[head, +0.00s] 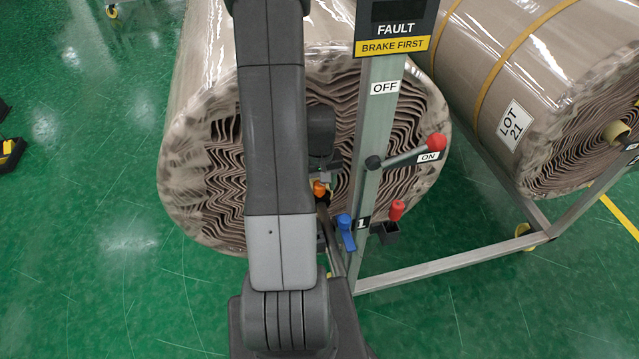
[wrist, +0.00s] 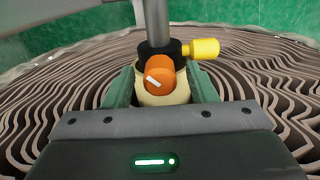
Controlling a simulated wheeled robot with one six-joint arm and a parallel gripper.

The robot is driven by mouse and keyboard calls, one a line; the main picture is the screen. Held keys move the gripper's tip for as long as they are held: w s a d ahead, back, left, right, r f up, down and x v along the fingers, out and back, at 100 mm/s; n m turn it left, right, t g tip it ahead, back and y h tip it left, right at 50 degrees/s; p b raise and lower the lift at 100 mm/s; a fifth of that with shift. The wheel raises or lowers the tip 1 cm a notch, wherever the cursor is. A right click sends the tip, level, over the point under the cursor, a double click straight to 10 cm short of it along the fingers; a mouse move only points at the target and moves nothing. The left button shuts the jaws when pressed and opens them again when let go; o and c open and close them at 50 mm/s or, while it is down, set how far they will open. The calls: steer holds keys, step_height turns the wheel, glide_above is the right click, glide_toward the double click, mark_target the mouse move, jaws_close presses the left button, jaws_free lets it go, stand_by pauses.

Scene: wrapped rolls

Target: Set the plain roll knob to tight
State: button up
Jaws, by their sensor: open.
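The plain roll (head: 400,100), brown and wrapped without a strap, faces me with its wavy layered end, partly behind my arm. At its core is an orange knob (head: 320,188). In the wrist view the orange knob (wrist: 160,74) has a short white mark that slants down to the right. It sits in front of a cream core end and below a black collar on a grey bar. My gripper (wrist: 161,84) is open, with one green-grey finger on each side of the knob and core end. I cannot tell whether the fingers touch them. No tight marking is legible.
A grey post (head: 370,200) carries a sign reading FAULT, BRAKE FIRST. A red-balled lever (head: 405,157) points to ON. A blue handle (head: 345,232) and a red peg (head: 397,210) sit lower. A yellow cylinder (wrist: 204,48) juts from the collar. A strapped roll (head: 540,80) stands right.

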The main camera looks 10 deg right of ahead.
steer(key=c, duration=1)
steer(key=shift+f+m+b, duration=0.1)
steer(key=shift+m+b, duration=0.35)
steer(key=shift+m, duration=0.05)
steer(key=shift+m+b, duration=0.45)
steer(key=shift+m, duration=0.65)
steer(key=o, duration=1)
steer(key=shift+r, duration=0.25)
step_height(320, 180, up, 14)
steer(key=shift+f, duration=0.2)
